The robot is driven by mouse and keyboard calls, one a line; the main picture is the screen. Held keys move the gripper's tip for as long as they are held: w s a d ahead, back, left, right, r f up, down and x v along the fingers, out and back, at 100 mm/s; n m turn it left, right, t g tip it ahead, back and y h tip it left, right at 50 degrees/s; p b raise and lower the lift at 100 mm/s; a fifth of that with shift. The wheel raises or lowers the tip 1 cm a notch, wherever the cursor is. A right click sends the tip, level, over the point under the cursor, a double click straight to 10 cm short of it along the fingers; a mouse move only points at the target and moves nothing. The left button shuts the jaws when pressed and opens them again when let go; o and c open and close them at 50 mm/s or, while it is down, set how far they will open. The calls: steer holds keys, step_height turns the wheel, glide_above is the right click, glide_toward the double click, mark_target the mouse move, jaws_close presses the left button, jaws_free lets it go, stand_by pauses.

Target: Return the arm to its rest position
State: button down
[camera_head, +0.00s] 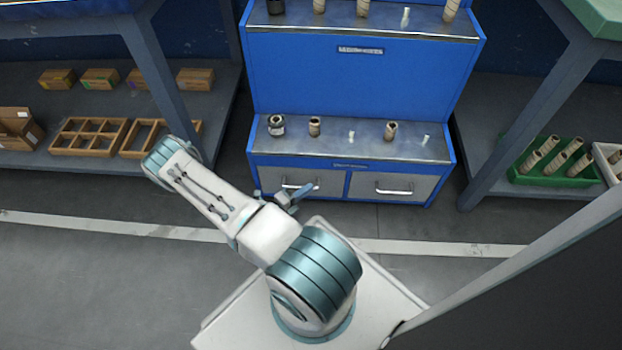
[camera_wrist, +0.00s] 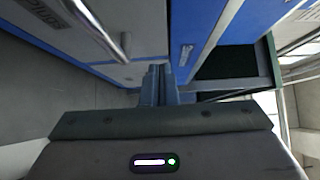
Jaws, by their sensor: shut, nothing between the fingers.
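My gripper (camera_wrist: 160,72) shows in the wrist view with its two blue-grey fingers side by side, shut and empty. They point toward the drawer fronts of a blue cabinet, and no touch is visible. In the head view my arm is bent, rising from its base at the bottom centre to a teal-capped joint at the left. My gripper (camera_head: 303,193) shows there only in part, in front of the left drawer; the white arm links hide the rest.
The blue cabinet (camera_head: 355,80) has two grey drawers with handles (camera_head: 395,188) and bears rolls and small items on its shelves. Wooden boxes (camera_head: 90,137) lie on the left bench. A green tray of rolls (camera_head: 545,177) stands at right. The grey floor (camera_head: 90,265) at left is clear.

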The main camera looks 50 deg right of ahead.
steer(key=a+p, duration=0.1)
steer(key=a, duration=0.7)
steer(key=shift+w+a+p, duration=0.3)
steer(key=shift+w+p, duration=0.05)
steer(key=shift+w, duration=0.1)
steer(key=w+a+r+m+g+y+p, duration=0.1)
steer(key=a+r+m+y+p, duration=0.2)
steer(key=r+m+p, duration=0.75)
steer(key=w+a+r+m+g+y+p, duration=0.1)
steer(key=w+a+r+m+g+y, duration=0.15)
steer(key=r, duration=1.55)
steer(key=a+r+m+g+y+p, duration=0.15)
steer(key=r+m+y+p, duration=0.4)
steer(key=r, duration=0.85)
steer(key=s+a+r+m+t+y+p, duration=0.2)
steer(key=r+m+p, duration=0.3)
steer(key=r, duration=0.7)
steer(key=s+a+r+m+t+y+p, duration=0.2)
steer(key=s+a+r+m+t+p, duration=0.1)
steer(key=r, duration=1)
steer(key=s+a+r+m+t+y+p, duration=0.2)
steer(key=s+a+r+m+t+p, duration=0.1)
steer(key=r+m+p, duration=0.5)
step_height(320, 180, up, 6)
steer(key=a+t+p, duration=0.1)
steer(key=a+p, duration=0.1)
steer(key=p, duration=0.1)
steer(key=shift+s+a+f+m+t+y, duration=0.25)
steer(key=shift+s+a+m+t+y, duration=0.05)
steer(key=shift+m+y, duration=0.1)
